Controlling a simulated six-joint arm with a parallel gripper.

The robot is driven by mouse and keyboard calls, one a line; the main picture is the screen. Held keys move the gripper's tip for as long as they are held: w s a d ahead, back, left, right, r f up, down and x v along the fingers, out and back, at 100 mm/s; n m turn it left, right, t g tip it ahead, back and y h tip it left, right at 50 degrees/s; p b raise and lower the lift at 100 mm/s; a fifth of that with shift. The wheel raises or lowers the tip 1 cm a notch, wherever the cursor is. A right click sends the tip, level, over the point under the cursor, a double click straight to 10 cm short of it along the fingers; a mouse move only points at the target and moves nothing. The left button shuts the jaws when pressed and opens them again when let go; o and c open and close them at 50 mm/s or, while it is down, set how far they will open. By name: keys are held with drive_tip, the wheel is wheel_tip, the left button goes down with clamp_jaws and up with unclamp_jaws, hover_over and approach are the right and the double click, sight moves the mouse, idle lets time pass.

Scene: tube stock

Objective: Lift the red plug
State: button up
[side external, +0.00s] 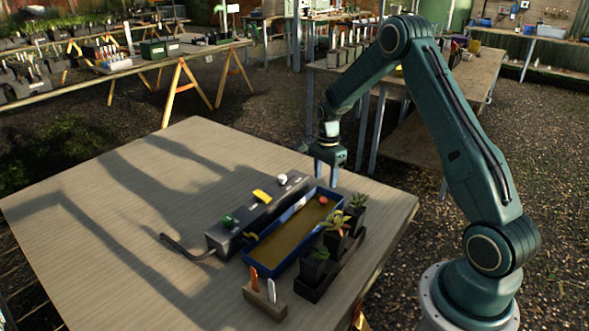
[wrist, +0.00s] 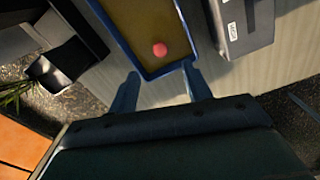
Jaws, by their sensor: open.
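The red plug (side external: 322,200) is a small round piece inside the blue-rimmed tray (side external: 271,270), near the tray's far end on its brown floor. In the wrist view the red plug (wrist: 159,50) shows just beyond the gap between my fingers, inside the tray (wrist: 106,27). My gripper (side external: 326,178) points down above the tray's far end, apart from the plug.
A grey box (side external: 237,242) with green, yellow and white pieces on top stands along the tray's left side. A dark planter (side external: 318,286) with several potted plants stands along its right side. A wooden block (side external: 262,302) holding labels stands in front. The table's left is clear.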

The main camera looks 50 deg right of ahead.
sight(323, 200)
drive_tip(key=shift+f, duration=2)
drive_tip(key=shift+f, duration=2.6)
clamp_jaws()
drive_tip(key=shift+r, duration=0.15)
wheel_tip(323, 200, up, 20)
